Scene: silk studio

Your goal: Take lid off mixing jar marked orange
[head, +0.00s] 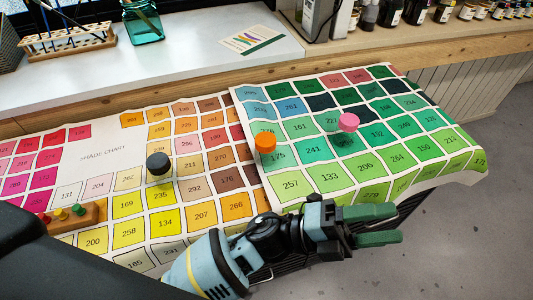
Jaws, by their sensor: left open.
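An orange round lid (265,141) shows in the head view, left of centre on the shade chart. The jar body under it is hard to make out. A pink lid (348,121) is to its right and a dark grey lid (158,163) to its left. My left gripper (398,223) is at the lower right, near the chart's front edge, its green fingers apart and pointing right with nothing between them. It is to the right and nearer than the orange lid, clear of it. My right gripper is not in view.
Colour shade charts (90,172) cover the work surface. A wooden block with coloured pegs (75,217) lies at the lower left. Behind stand a brush rack (68,42), a teal glass jar (143,22) and several bottles (418,10). Open floor (470,240) lies to the right.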

